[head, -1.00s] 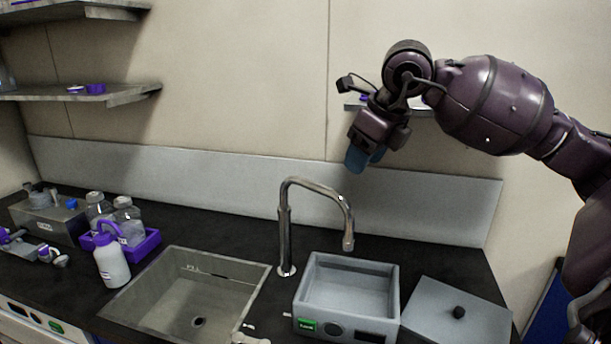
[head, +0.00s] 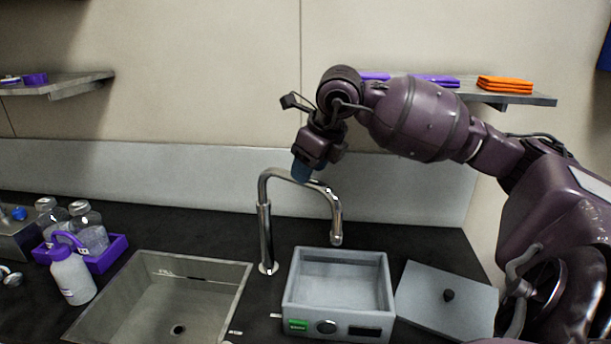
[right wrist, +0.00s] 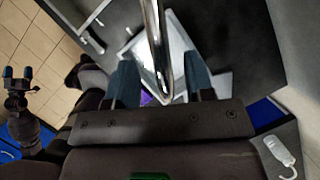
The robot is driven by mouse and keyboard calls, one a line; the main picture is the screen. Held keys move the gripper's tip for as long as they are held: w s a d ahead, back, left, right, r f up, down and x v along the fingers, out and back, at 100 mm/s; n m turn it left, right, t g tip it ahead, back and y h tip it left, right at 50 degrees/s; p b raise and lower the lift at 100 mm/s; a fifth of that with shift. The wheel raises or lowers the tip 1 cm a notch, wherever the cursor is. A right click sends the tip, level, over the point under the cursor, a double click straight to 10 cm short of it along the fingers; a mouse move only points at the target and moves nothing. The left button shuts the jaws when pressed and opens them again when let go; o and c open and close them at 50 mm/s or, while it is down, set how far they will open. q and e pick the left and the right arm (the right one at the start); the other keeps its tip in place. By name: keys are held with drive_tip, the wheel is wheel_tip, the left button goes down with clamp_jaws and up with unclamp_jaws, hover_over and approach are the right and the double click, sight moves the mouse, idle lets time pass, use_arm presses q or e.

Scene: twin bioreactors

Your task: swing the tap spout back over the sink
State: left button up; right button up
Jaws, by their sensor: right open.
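The chrome tap (head: 266,235) stands behind and between the sink and a grey bath. Its curved spout (head: 333,215) points right, with its outlet above the grey bath, not above the sink (head: 150,300). My right gripper (head: 303,172) points down at the top of the spout, its blue fingers partly overlapping in this view. In the right wrist view the spout (right wrist: 155,45) runs between the two open blue fingers (right wrist: 162,80), with a visible gap on each side.
The grey open bath (head: 338,275) stands right of the sink, with a flat grey lid (head: 447,300) beside it. A purple tray (head: 108,255) with bottles and a white wash bottle (head: 72,277) stand left. A shelf with orange cloths (head: 505,84) is behind my right arm.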

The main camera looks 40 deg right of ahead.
drive_tip(key=shift+x, duration=1.3)
clamp_jaws()
